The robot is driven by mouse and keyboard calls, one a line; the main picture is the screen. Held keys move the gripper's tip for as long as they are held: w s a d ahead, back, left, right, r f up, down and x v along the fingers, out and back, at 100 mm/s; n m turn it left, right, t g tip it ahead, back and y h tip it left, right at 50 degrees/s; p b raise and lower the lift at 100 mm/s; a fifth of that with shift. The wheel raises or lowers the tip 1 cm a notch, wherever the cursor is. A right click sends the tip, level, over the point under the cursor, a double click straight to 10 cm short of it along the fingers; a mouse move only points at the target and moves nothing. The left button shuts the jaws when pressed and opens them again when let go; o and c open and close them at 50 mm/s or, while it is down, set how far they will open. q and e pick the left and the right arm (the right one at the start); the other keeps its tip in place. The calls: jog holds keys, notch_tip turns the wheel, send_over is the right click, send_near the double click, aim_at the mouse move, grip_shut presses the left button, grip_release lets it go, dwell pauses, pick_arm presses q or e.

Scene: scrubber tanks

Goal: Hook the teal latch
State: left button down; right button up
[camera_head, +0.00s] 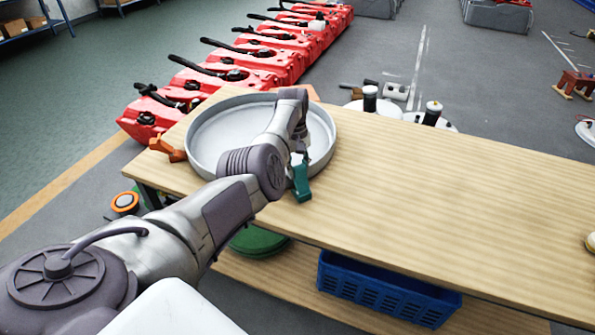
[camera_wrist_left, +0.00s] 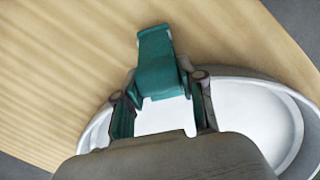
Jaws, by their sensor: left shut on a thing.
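The teal latch (camera_head: 301,181) is at the near right rim of a round grey-white pan (camera_head: 202,165) on the wooden table. In the left wrist view the latch (camera_wrist_left: 158,72) points away from the pan (camera_wrist_left: 285,105), over the table top. My left gripper (camera_head: 297,158) comes over the pan from the left. In the left wrist view its fingers (camera_wrist_left: 163,92) lie on both sides of the latch's base and are shut on it. I cannot tell whether the latch is hooked to the rim. My right gripper is not in view.
An orange latch (camera_head: 168,149) sits at the pan's left side. A blue crate (camera_head: 385,290) stands on the lower shelf. Red tanks (camera_head: 215,75) line the floor behind.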

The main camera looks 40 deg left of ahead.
pick_arm(q)
jog(key=shift+a, duration=0.1)
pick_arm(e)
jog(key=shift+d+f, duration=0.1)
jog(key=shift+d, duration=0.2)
pick_arm(q)
jog(key=c, duration=1.1)
grip_release()
jog(key=o, duration=0.4)
jog(key=shift+a+f, duration=0.1)
jog(key=shift+f, duration=0.05)
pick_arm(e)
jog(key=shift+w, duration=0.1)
pick_arm(q)
jog(key=shift+r, duration=0.25)
jog(key=r, duration=0.3)
jog(key=a+r, duration=0.1)
jog(key=r, duration=0.3)
jog(key=w+r, duration=0.1)
jog(key=r, duration=0.3)
jog(key=shift+a+r, duration=0.25)
jog(key=shift+s+f, duration=0.1)
